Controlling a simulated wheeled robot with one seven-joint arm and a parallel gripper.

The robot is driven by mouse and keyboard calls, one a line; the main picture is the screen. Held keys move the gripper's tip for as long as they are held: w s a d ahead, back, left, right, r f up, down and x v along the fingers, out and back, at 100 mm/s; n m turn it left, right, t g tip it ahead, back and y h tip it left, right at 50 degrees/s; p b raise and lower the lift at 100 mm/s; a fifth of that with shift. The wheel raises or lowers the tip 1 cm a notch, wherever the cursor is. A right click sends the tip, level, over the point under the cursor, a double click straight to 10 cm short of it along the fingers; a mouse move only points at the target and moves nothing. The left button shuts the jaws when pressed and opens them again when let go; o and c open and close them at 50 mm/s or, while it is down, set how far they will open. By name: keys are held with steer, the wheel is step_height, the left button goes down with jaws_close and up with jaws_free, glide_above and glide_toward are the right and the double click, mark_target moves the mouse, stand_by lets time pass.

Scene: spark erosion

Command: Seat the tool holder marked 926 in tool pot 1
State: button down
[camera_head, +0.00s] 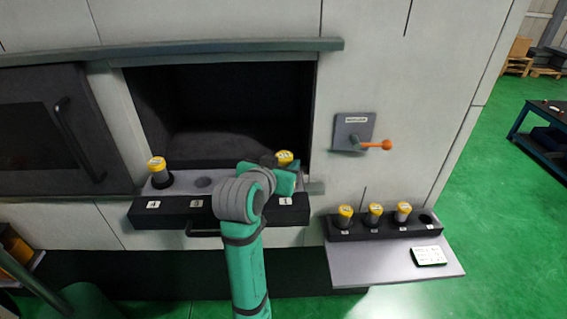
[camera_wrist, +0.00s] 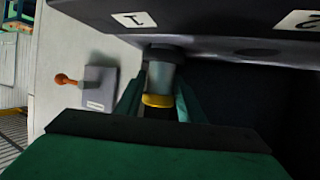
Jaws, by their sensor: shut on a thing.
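My gripper (camera_wrist: 159,90) is shut on a tool holder (camera_wrist: 160,78) with a grey body and a yellow collar. In the head view the holder's yellow top (camera_head: 284,157) shows just past my gripper, over the right end of the dark magazine rail (camera_head: 165,222). The label of tool pot 1 (camera_head: 285,201) is on the rail's front below it and also shows in the wrist view (camera_wrist: 132,19). The holder's far end meets the rail beside that label; how deep it sits in the pot is hidden. The number on the held holder cannot be read.
Another yellow-topped holder (camera_head: 157,170) stands in pot 4, and an empty pot (camera_head: 203,182) is beside it. My arm hides part of the rail. A side rack (camera_head: 385,232) has several holders and an empty hole. An orange-handled lever (camera_head: 375,145) is on the right wall.

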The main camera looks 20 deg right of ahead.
steer(key=shift+f, duration=0.3)
steer(key=c, duration=1.1)
jaws_free()
steer(key=shift+w+a, duration=0.1)
steer(key=shift+f, duration=0.1)
steer(key=v, duration=1)
steer(key=shift+a+r, duration=0.15)
steer(key=shift+r, duration=0.15)
step_height(320, 180, up, 7)
steer(key=shift+s, duration=0.25)
steer(key=shift+s, duration=0.1)
